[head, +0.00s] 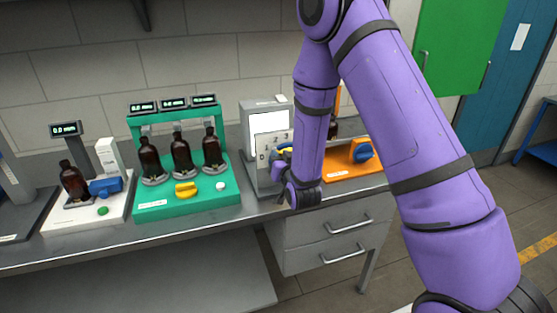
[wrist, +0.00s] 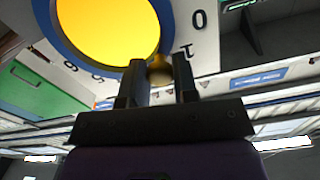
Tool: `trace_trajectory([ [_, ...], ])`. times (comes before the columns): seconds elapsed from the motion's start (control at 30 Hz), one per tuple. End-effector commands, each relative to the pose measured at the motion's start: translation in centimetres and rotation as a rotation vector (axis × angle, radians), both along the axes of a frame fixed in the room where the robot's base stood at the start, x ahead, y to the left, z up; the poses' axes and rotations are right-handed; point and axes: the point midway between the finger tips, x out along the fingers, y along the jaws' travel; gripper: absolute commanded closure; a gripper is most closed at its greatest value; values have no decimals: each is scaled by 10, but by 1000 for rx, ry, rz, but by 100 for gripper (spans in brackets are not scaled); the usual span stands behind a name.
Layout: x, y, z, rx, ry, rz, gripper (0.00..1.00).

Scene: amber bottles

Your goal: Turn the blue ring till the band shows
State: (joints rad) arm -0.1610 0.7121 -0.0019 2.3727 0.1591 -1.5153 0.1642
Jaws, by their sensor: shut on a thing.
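The blue ring (wrist: 50,38) surrounds a yellow disc (wrist: 108,25) on a white numbered plate in the wrist view. In the head view only a sliver of it shows beside my arm, on the grey unit (head: 249,150). My gripper (wrist: 158,80) is at the ring's lower right edge, its fingers shut on a small yellowish knob (wrist: 160,69) there. In the head view my gripper (head: 281,165) is against the unit's front and partly hidden by my wrist. The top of the ring is cut off in the wrist view. I cannot make out a separate band.
A green stand (head: 220,198) with amber bottles and a yellow knob is left of the grey unit. A white stand (head: 62,221) with a bottle and blue knob is further left. An orange stand (head: 347,170) is just right of my wrist. Drawers (head: 325,230) are below.

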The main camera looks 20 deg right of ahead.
Motion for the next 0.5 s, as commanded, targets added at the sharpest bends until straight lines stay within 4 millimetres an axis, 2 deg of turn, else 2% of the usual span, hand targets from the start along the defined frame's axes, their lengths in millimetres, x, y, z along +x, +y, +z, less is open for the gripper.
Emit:
trace_trajectory([
  [0.2,0,-11,6,207,2,-3,96],
  [0.5,0,-13,7,273,3,-2,96],
])
